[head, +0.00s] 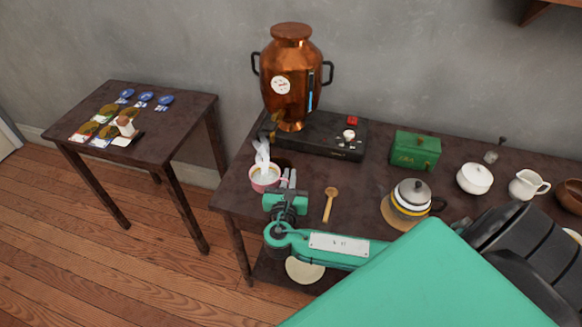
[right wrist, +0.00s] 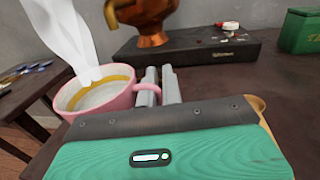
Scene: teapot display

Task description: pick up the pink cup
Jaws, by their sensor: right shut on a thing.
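The pink cup (head: 264,185) is near the left end of the dark table, in front of the copper urn, with pale liquid and white steam. It is large at the left of the right wrist view (right wrist: 103,100), upright or nearly so, its handle toward my fingers. My right gripper (head: 288,178) is shut on the cup at its handle; its two grey fingers show in the wrist view (right wrist: 158,84). I cannot tell whether the cup's base touches the table. My left gripper is not in view.
The copper urn (head: 290,85) stands on a black base (head: 318,141) behind the cup. A wooden spoon (head: 329,204) and a teapot (head: 405,208) lie to the right. A green box (head: 415,150) stands farther back. A small side table (head: 155,148) is at the left, across a gap.

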